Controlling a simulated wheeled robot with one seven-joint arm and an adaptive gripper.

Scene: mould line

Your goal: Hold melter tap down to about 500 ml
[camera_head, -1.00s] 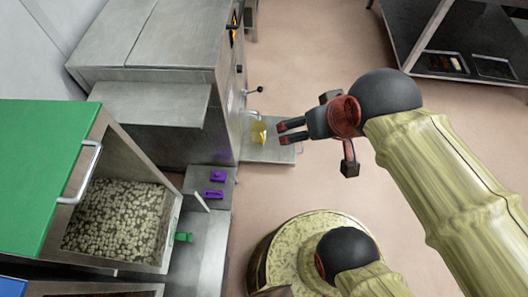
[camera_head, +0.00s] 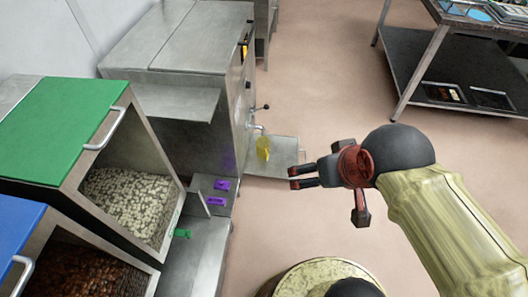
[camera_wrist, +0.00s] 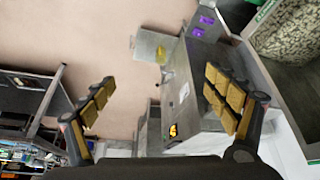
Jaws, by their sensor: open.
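The melter (camera_head: 180,80) is the large steel cabinet at upper left. Its tap lever (camera_head: 260,107) with a dark knob sticks out of its right side, above a small spout. A yellow jug (camera_head: 263,148) stands on the steel shelf (camera_head: 284,155) below the spout; its fill level is too small to read. My gripper (camera_head: 292,177) is open and empty, to the right of and nearer than the jug, apart from the tap. In the wrist view the melter (camera_wrist: 190,110), with a lit yellow display, and the jug (camera_wrist: 161,55) show between and beyond the spread fingers.
Bins with a green lid (camera_head: 50,125) and a blue lid (camera_head: 12,230) hold pale and brown pieces at left. A dark-shelved table (camera_head: 455,80) stands at upper right. A round drum-like part is at the bottom. The floor between is clear.

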